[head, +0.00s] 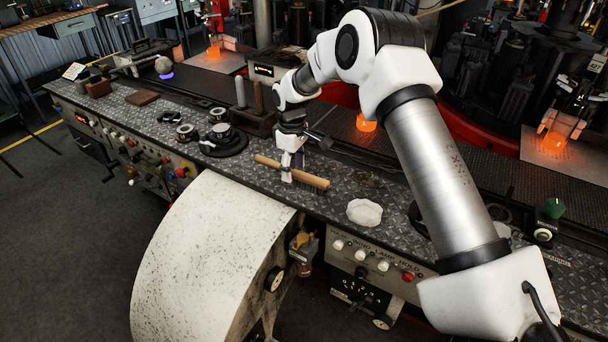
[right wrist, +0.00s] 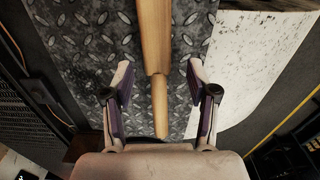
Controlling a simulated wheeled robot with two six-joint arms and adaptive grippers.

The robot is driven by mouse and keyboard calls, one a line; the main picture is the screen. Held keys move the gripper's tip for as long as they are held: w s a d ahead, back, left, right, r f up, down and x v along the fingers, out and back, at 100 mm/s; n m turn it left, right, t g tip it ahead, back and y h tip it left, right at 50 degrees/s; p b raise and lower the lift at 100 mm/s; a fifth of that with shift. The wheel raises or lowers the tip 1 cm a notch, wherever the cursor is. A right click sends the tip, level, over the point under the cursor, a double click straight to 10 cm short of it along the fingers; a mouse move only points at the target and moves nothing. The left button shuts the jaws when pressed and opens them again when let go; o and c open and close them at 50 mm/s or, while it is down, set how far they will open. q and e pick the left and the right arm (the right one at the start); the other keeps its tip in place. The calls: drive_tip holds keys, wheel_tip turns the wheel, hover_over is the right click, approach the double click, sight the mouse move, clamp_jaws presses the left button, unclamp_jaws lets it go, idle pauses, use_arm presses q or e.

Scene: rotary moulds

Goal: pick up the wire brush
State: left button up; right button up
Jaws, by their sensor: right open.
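The wire brush (head: 308,178) lies on the diamond-plate bench top (head: 340,228), its light wooden handle pointing left and its thicker wooden body to the right, with dark bristles below. My right gripper (head: 290,176) is over the handle, pointing down. In the right wrist view the brush (right wrist: 154,40) runs lengthwise, its narrow handle between the two open fingers of the right gripper (right wrist: 158,90). There is a gap on both sides of the handle. The fingers partly hide the handle in the head view. My left gripper is not in view.
A pale scalloped piece (head: 364,212) lies right of the brush. A dark round stand with cups (head: 222,138) is to the left, and a block with upright cylinders (head: 256,118) stands behind. A large white drum (head: 205,260) is in front. Glowing orange pieces (head: 366,122) are behind.

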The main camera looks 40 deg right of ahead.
drive_tip(key=shift+w+d+f, duration=0.1)
drive_tip(key=shift+w+f, duration=0.05)
drive_tip(key=shift+f, duration=0.45)
drive_tip(key=shift+w+d+f, duration=0.1)
drive_tip(key=shift+f, duration=0.5)
drive_tip(key=shift+a+r, duration=0.1)
drive_tip(key=shift+c, duration=0.3)
drive_tip(key=shift+s, duration=0.15)
drive_tip(key=c, duration=0.6)
drive_tip(key=shift+r, duration=0.1)
clamp_jaws()
